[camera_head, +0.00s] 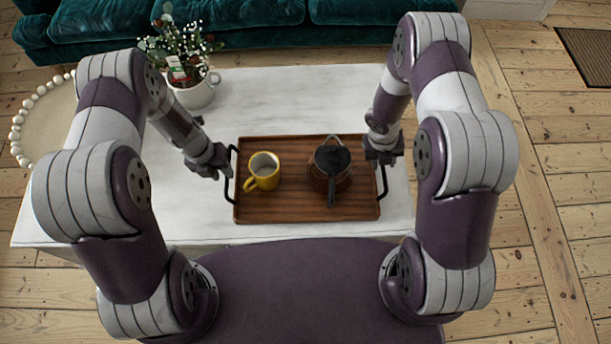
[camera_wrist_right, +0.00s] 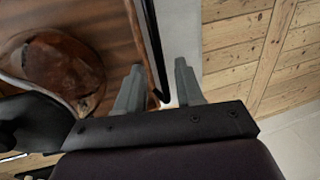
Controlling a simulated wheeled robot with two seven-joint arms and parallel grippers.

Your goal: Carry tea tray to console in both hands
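A brown wooden tea tray (camera_head: 300,208) with a black handle at each end lies on a white marble-look table. A yellow mug (camera_head: 263,171) stands on its left part. A dark glass teapot (camera_head: 331,172) with a black lid and handle stands on its right part; its brown glass shows in the right wrist view (camera_wrist_right: 62,68). My left gripper (camera_head: 224,166) is at the left handle; its finger gap is unclear. My right gripper (camera_head: 382,157) is at the right handle. In the right wrist view its fingers (camera_wrist_right: 158,88) are apart, with the dark handle bar between them.
The white table (camera_head: 290,98) has free room behind the tray. A potted plant (camera_head: 194,90) stands at its back left. A green sofa (camera_head: 240,25) is behind the table. A beaded round tray (camera_head: 45,125) lies left. Floorboards (camera_head: 560,150) are clear at right, with a mat (camera_head: 590,57).

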